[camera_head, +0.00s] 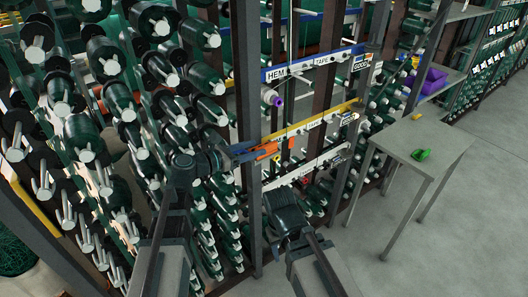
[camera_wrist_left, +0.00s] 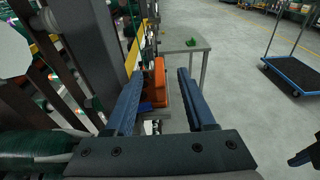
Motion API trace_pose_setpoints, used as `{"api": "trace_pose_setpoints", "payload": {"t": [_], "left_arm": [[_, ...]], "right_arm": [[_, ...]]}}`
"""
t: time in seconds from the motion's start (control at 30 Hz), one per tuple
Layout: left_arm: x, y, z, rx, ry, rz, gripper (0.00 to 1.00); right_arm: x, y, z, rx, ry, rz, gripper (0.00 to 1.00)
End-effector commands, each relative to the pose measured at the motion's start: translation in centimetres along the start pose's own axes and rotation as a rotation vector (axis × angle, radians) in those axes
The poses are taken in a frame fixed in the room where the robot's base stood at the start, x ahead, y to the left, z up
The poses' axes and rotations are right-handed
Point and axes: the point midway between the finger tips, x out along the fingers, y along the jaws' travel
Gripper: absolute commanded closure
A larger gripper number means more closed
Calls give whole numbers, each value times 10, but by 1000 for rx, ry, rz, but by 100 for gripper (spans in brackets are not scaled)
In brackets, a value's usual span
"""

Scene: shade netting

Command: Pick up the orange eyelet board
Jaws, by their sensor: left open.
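The orange eyelet board (camera_head: 268,150) is at the rack by a yellow rail, at the centre of the head view. In the left wrist view the board (camera_wrist_left: 159,82) shows upright between and beyond my fingers. My left gripper (camera_head: 240,153) is open, its blue fingers pointing at the board from the left. In the left wrist view the gripper (camera_wrist_left: 159,75) has a wide gap with nothing held. My right arm comes in from the lower right of the head view, its fingers not clear there. A dark blue tip at the wrist view's right edge may be my right gripper (camera_wrist_left: 301,158).
Dense green rolls on pegs (camera_head: 85,140) fill the left. A dark upright post (camera_head: 247,110) stands close by my left gripper. A grey table (camera_head: 415,145) with a green item (camera_head: 422,154) stands right. A blue trolley (camera_wrist_left: 294,75) stands on open floor.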

Motion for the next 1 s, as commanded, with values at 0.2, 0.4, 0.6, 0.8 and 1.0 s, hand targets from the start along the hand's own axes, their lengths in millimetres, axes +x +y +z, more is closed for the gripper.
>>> {"api": "trace_pose_setpoints", "payload": {"t": [0.2, 0.4, 0.6, 0.8, 1.0], "left_arm": [[5, 0, 0, 0, 0, 2, 45], [16, 1, -5, 0, 1, -1, 45], [45, 3, -12, 0, 1, -3, 45], [58, 2, -10, 0, 1, 0, 45], [57, 2, -10, 0, 1, 0, 56]], "right_arm": [[1, 0, 0, 0, 0, 0, 50], [8, -1, 0, 0, 0, 0, 50], [18, -2, -1, 0, 0, 0, 50], [19, -2, -1, 0, 0, 0, 50], [18, -2, -1, 0, 0, 0, 50]]}}
